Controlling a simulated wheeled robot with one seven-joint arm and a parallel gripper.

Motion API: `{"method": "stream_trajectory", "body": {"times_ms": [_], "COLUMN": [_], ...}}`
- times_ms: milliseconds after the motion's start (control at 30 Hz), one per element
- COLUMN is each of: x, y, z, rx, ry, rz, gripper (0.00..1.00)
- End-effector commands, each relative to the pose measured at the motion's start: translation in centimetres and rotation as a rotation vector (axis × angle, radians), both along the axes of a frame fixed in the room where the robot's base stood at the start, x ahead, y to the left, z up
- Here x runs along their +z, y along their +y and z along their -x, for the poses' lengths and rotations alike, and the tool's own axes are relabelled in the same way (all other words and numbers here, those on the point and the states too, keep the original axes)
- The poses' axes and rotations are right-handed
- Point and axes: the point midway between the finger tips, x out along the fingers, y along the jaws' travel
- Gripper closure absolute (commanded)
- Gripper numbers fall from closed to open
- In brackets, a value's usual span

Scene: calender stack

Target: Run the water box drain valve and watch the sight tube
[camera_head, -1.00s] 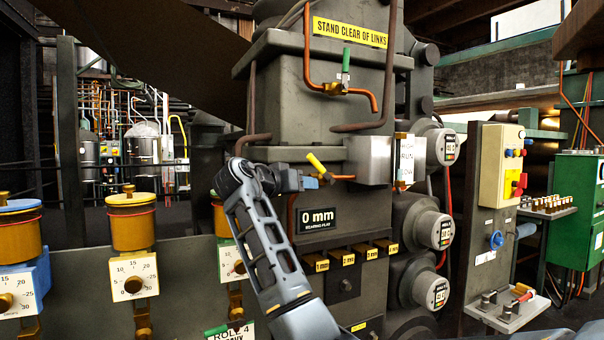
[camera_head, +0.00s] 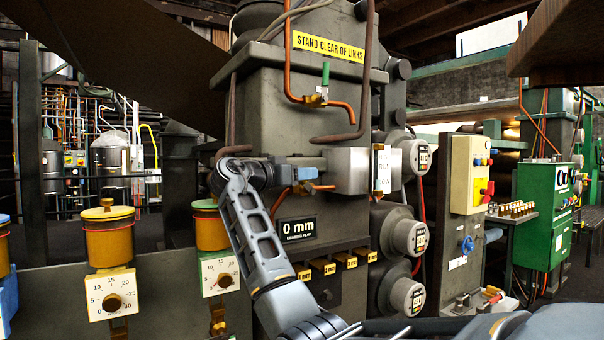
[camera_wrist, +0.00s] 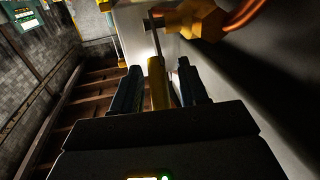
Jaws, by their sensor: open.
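The grey water box (camera_head: 345,171) sits on the machine's front. The sight tube (camera_head: 375,170) stands on its right end beside a white card with partly readable marks; its level is too small to tell. The drain valve (camera_head: 306,188), brass on a copper pipe, is left of the box. Its yellow handle (camera_wrist: 158,92) stands between my open fingers in the wrist view, with a gap visible on the right side. My gripper (camera_wrist: 158,74) is open around it, and the brass valve body (camera_wrist: 195,20) lies just beyond. In the head view my gripper (camera_head: 310,166) hides the handle.
A second valve with a green handle (camera_head: 325,76) is above on a copper pipe. Brown pipes (camera_head: 366,90) run close over the box. Gauges (camera_head: 408,236) stand at right, and brass pots with dials (camera_head: 109,240) at left.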

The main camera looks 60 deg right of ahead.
Motion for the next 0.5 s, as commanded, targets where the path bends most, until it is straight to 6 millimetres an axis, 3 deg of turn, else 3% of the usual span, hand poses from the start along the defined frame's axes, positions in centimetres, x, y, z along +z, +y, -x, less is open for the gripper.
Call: {"method": "stream_trajectory", "body": {"times_ms": [300,500], "x": [-0.01,0.0], "y": [-0.3,-0.28], "z": [0.09,0.07], "rx": [0.001,0.001], "ry": [0.0,0.001], "rz": [0.0,0.0], "gripper": [0.57,0.76]}}
